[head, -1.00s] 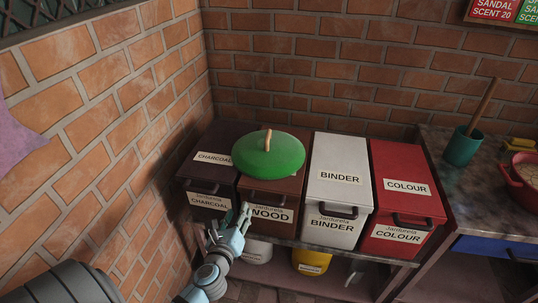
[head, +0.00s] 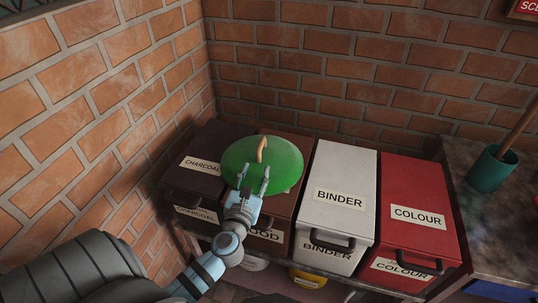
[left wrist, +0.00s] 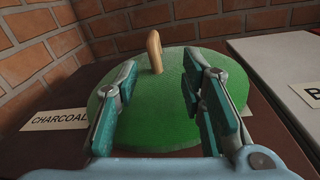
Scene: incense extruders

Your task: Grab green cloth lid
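The green cloth lid (head: 278,172) is a round green disc with a tan upright handle (head: 261,149). It lies on top of the brown wood bin (head: 286,208), partly over the charcoal bin's edge. My left gripper (head: 254,180) is over the near part of the lid, its fingers pointing at the handle. In the left wrist view the gripper (left wrist: 158,88) is open, with nothing between its fingers. The lid (left wrist: 160,125) spreads beneath the fingers, and the handle (left wrist: 154,51) stands beyond the fingertips, between their lines. My right gripper is not in view.
The charcoal bin (head: 185,182) is left of the lid, against the brick wall. The white binder bin (head: 341,178) and red colour bin (head: 414,195) stand to the right. A teal cup (head: 490,170) is on the counter at far right.

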